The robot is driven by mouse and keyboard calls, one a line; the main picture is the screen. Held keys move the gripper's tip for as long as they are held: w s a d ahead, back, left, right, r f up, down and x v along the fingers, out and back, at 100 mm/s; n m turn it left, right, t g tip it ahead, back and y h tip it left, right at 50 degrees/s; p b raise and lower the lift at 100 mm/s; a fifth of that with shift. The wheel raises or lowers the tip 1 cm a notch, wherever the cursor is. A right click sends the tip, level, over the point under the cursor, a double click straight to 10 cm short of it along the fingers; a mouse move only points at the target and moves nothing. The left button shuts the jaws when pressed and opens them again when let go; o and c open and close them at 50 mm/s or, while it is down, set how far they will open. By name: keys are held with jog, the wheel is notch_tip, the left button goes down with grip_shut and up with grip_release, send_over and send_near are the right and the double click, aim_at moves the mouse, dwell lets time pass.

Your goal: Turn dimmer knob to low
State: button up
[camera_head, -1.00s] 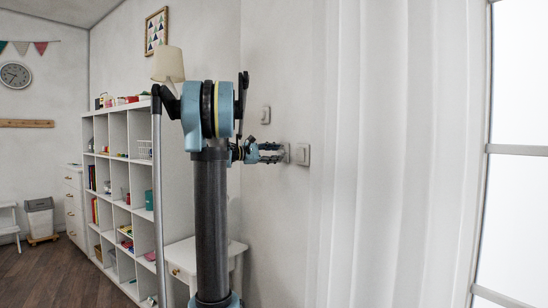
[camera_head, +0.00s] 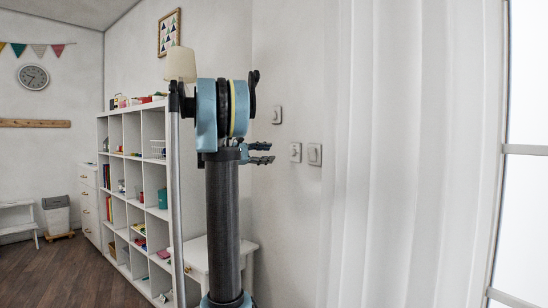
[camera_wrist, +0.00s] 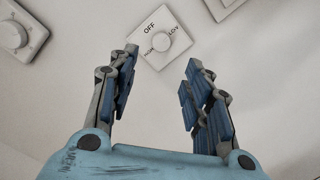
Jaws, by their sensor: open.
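In the wrist view, the dimmer knob (camera_wrist: 165,40) is a round white knob on a square white plate marked OFF, with LOW at its right and another label at its left. Its setting is too small to read. My gripper (camera_wrist: 158,58) is open and empty, its fingertips spread on either side below the dimmer and apart from the knob. In the head view, my gripper (camera_head: 272,153) stands left of the middle wall plate (camera_head: 295,152), with a gap between.
Two other wall controls (camera_head: 314,154) (camera_head: 278,115) are near the middle plate. A white curtain (camera_head: 400,150) hangs at the right. A white shelf (camera_head: 130,190) and small white table (camera_head: 245,248) stand at the left and below.

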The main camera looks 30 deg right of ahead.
jog(key=shift+w+a, duration=0.15)
jog(key=shift+a, duration=0.95)
jog(key=s+a+f+m+t+y, duration=0.1)
jog(key=s+a+f+m+y, duration=0.1)
jog(key=s+a+f+y, duration=0.4)
jog(key=s+a+f+m+t+y, duration=0.1)
jog(key=s+a+f+y, duration=0.5)
jog(key=s+a+f, duration=1)
jog(key=s+a+f+m+t+y, duration=0.2)
jog(key=s+a+f+y, duration=0.3)
jog(key=s+a+f, duration=0.6)
notch_tip(320, 180, down, 9)
jog(key=shift+s+r+m+y, duration=0.1)
jog(key=shift+s+m+y, duration=0.05)
jog(key=shift+m+y, duration=0.3)
